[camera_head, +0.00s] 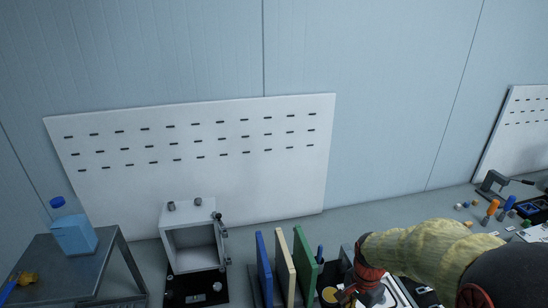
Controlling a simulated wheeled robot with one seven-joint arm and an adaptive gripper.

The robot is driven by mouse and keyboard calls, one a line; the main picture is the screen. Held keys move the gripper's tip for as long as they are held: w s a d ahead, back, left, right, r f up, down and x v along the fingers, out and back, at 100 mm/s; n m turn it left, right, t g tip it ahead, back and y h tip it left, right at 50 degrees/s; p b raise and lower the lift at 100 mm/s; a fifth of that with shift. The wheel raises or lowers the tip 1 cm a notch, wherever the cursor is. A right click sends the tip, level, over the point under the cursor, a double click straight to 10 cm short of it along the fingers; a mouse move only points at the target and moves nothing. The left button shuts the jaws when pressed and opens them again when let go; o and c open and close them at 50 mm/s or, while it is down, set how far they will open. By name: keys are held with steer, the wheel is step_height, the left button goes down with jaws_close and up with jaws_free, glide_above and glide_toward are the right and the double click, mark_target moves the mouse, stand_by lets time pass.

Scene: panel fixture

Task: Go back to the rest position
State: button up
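My arm comes in from the lower right in a yellow-green sleeve. Its reddish wrist and dark gripper (348,292) are at the bottom edge, right of the upright panels. The gripper is low over the bench beside a dark plate with a yellow disc (329,295). The fingers are small and dark, so I cannot tell whether they are open or hold anything.
Blue (264,268), cream (285,265) and green (304,262) panels stand left of my gripper. A white open box (194,217) and a table with a blue bottle (73,232) are further left. A slotted white board (240,180) leans behind. Small tools (492,208) lie right.

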steer(key=s+a+r+n+t, duration=0.2)
steer(key=s+r+n, duration=0.4)
steer(key=r, duration=0.6)
steer(key=s+a+r+n+t, duration=0.2)
steer(key=s+r+n+t, duration=0.2)
steer(key=r, duration=0.7)
steer(key=s+n, duration=0.2)
steer(key=s, duration=0.1)
steer(key=shift+a+r, duration=0.35)
steer(key=shift+s, duration=0.1)
